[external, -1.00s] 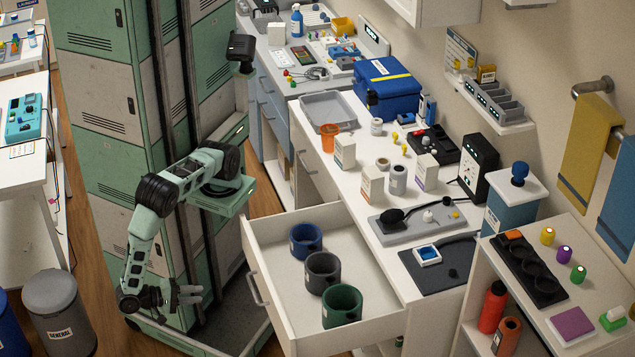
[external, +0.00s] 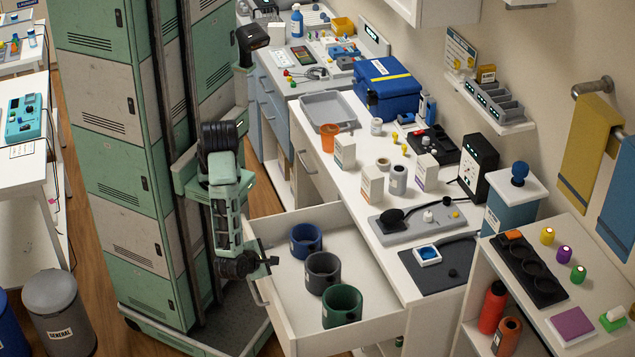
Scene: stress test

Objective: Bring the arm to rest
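My arm is folded close to my column, with its links hanging down at the left of the open drawer. My gripper (external: 265,268) is low, by the drawer's left front corner and handle. It looks empty, but its fingers are small and seen edge-on, so I cannot tell whether they are open or shut. I also cannot tell whether it touches the drawer front.
The open drawer (external: 285,222) juts out beside my arm. It holds a blue cup (external: 306,241), a grey cup (external: 323,272) and a green cup (external: 342,306). The crowded counter (external: 345,205) is behind it.

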